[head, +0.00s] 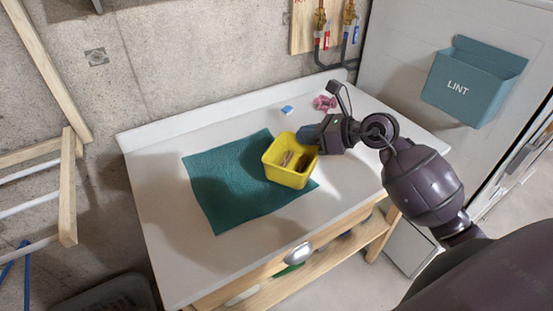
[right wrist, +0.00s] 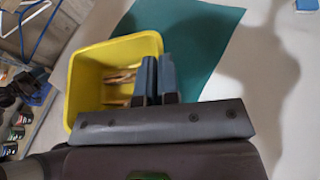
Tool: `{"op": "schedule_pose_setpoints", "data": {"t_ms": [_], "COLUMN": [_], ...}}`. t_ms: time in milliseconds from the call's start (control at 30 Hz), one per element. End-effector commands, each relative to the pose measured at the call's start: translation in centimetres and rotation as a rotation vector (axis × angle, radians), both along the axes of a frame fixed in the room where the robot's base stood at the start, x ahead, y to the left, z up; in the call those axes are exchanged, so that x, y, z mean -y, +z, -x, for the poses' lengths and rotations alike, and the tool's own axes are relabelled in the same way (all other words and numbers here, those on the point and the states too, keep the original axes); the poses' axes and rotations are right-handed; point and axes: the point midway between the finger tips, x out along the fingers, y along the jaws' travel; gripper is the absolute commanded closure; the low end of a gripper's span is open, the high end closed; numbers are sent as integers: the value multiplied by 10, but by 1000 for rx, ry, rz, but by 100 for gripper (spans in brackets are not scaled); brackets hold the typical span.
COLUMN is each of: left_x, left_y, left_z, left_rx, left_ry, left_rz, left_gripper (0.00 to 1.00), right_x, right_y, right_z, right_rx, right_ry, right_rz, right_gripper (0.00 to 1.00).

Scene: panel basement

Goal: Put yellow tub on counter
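The yellow tub (head: 286,177) is upright over the right part of the teal mat (head: 228,190) on the white counter (head: 165,215). Small wooden pieces lie inside the tub. I cannot tell whether its base touches the mat. My right gripper (head: 308,135) is at the tub's back right rim. In the right wrist view, the two blue fingers of my right gripper (right wrist: 158,76) are close together, with the wall of the yellow tub (right wrist: 88,72) between them. My left gripper is not in view.
A small blue block (head: 287,110) and a pink item (head: 325,103) lie at the back of the counter. A teal lint bin (head: 470,85) hangs at the right. The counter's left and front areas are bare. A wooden rack (head: 68,190) stands at the left.

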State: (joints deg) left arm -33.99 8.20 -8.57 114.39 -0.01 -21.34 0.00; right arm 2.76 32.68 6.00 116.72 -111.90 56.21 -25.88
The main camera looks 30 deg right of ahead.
Motion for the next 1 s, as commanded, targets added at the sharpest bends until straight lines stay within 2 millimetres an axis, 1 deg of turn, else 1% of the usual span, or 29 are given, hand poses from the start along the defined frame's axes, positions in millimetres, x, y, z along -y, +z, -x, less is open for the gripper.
{"op": "schedule_pose_setpoints", "data": {"t_ms": [33, 200, 267, 300, 400, 500, 600, 700, 900, 1000], "left_x": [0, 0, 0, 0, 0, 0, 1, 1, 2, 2], "left_y": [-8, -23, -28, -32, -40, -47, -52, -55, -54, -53], "left_z": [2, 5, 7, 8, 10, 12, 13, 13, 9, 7], "left_rx": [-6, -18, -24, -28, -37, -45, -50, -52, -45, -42], "left_ry": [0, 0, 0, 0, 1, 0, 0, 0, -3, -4], "left_rz": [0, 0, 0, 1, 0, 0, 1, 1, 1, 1], "left_gripper": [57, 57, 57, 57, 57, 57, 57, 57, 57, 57], "right_x": [21, 89, 111, 125, 158, 184, 204, 216, 226, 226], "right_y": [-3, 10, 17, 23, 39, 56, 71, 82, 92, 90], "right_z": [-7, -30, -37, -41, -50, -57, -62, -65, -66, -66], "right_rx": [-1, 1, 1, 2, 2, 1, 1, 1, 1, 0], "right_ry": [-49, -221, -277, -313, -396, -464, -513, -547, -572, -574], "right_rz": [7, 10, 9, 10, 8, 8, 5, 2, 0, -2], "right_gripper": [100, 100, 100, 100, 100, 100, 100, 100, 100, 100]}}
